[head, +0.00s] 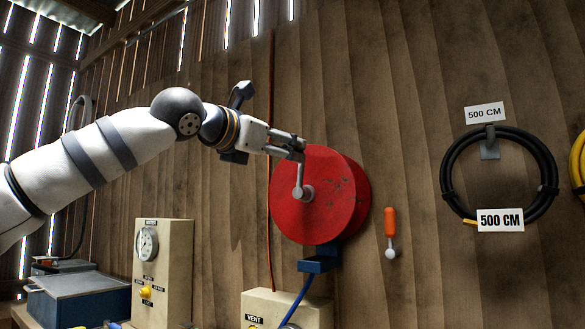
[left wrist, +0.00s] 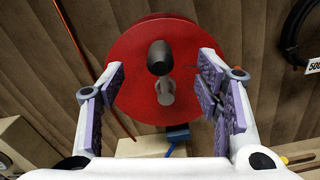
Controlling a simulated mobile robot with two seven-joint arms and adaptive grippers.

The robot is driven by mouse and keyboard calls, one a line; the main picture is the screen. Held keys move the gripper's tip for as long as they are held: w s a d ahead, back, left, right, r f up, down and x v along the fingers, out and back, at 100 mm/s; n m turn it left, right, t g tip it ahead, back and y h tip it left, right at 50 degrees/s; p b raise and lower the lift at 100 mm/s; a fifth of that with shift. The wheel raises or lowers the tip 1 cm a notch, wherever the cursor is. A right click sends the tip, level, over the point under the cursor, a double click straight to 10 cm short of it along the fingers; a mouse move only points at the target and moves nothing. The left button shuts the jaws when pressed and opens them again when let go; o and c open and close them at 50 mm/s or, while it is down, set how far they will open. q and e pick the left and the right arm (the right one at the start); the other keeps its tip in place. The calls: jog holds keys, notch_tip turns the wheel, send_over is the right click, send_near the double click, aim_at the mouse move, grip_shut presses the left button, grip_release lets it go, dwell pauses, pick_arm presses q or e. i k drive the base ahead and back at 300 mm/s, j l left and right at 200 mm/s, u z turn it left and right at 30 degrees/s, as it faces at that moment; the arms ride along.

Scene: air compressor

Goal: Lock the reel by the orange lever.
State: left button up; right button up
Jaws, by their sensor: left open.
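The red reel (head: 335,205) is mounted on the wooden wall, with a grey crank (head: 299,180) on its face. The orange lever (head: 390,226) is on the wall just right of the reel, orange end up and a pale round knob at its bottom. My left gripper (head: 303,147) is in front of the reel's upper part, near the crank's top end. In the left wrist view my left gripper (left wrist: 160,92) is open, with the crank's dark handle (left wrist: 160,57) between and beyond its fingers. Contact cannot be told. The orange lever is not seen there. My right gripper is not in view.
A black hose coil (head: 447,160) marked 500 CM hangs at right, with a yellow one at the edge. Below stand a beige gauge box (head: 178,265), a VENT box (head: 310,309) and a blue box (head: 75,298). Bare wall surrounds the lever.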

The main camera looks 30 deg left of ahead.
aim_at(389, 221)
jog(key=k+j, duration=0.1)
jog(key=k, duration=0.9)
